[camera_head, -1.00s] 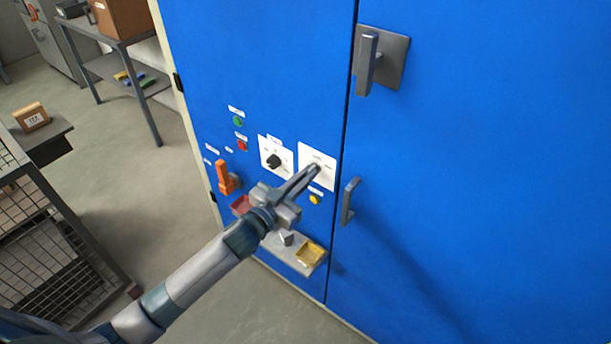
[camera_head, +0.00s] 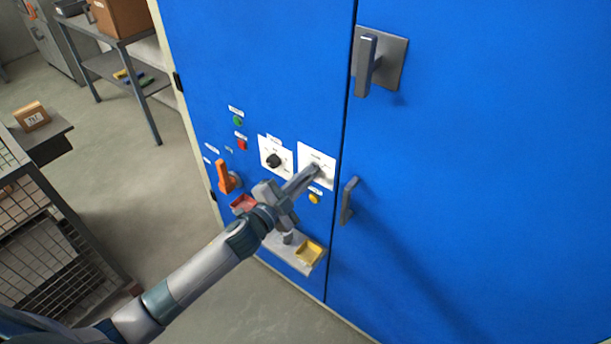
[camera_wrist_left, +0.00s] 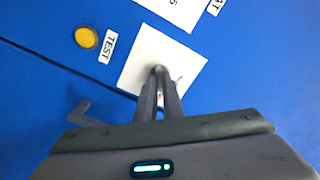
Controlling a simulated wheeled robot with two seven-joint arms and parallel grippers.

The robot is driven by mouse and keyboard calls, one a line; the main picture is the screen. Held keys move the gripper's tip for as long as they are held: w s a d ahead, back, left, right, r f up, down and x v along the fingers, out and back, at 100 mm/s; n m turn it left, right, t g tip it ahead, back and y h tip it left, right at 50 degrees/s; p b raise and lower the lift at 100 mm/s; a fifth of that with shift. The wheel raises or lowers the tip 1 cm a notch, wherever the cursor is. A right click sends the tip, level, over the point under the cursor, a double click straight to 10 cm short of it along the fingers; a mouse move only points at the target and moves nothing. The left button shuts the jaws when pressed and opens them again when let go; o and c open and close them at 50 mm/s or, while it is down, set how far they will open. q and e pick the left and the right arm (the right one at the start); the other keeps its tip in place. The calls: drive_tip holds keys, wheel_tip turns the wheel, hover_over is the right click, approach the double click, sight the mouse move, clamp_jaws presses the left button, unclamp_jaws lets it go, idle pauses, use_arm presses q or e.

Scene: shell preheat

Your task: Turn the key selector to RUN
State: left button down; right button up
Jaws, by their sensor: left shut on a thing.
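The key selector sits on a white plate (camera_head: 310,155) on the blue cabinet door, right of the black rotary knob. My left gripper (camera_head: 316,168) is at this plate with its fingers closed on the key selector. In the left wrist view the two fingertips (camera_wrist_left: 159,72) meet close together over the middle of the white plate (camera_wrist_left: 135,70). The key itself is almost wholly hidden between the fingers, so I cannot tell its angle. The plate's lettering is too small to read. My right gripper is not in view.
A black knob (camera_head: 274,160) on its own plate is left of the selector. A yellow button (camera_head: 314,198), marked TEST in the wrist view, is below. An orange lever (camera_head: 224,176), a shelf with a yellow tray (camera_head: 309,252) and a door handle (camera_head: 348,200) are nearby.

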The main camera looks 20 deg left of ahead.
use_arm(q)
drive_tip(key=shift+m, duration=0.7)
drive_tip(key=c, duration=1.9)
unclamp_jaws()
drive_tip(key=b+v, duration=0.5)
drive_tip(key=v, duration=1.2)
drive_tip(key=shift+s, duration=0.2)
